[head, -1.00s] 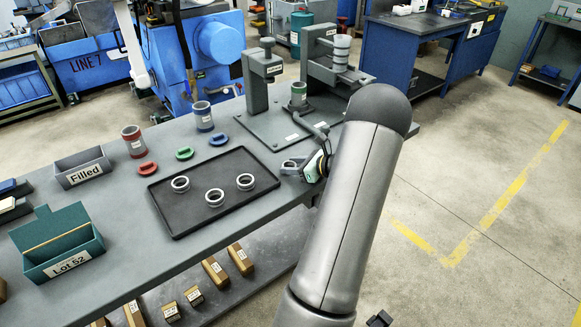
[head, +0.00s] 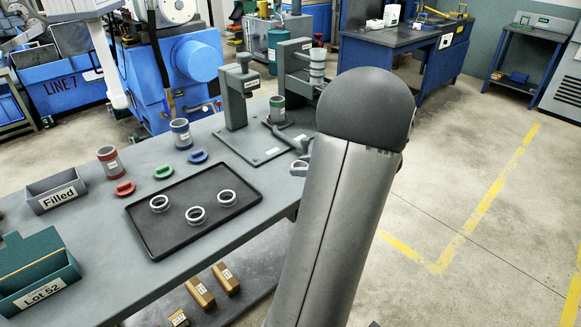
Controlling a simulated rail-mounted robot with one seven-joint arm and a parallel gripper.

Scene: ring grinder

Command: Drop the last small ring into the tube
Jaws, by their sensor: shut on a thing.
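My gripper (head: 303,157) shows only in part at the right edge of the bench, mostly hidden behind my arm. Its jaws are shut on a small pale ring-like piece, of which little shows. A green-banded tube (head: 277,112) stands upright on the fixture plate (head: 240,146), up and left of my gripper and apart from it. The inside of this tube cannot be seen. A red-banded tube (head: 109,161) and a blue-banded tube (head: 181,134) stand upright on the bench.
A black tray (head: 180,240) holds three larger silver rings. Red (head: 125,188), green (head: 163,172) and blue (head: 198,156) caps lie behind it. Grey fixture posts (head: 233,98) flank the green-banded tube. The Filled bin (head: 57,192) and Lot 52 box (head: 40,275) stand left.

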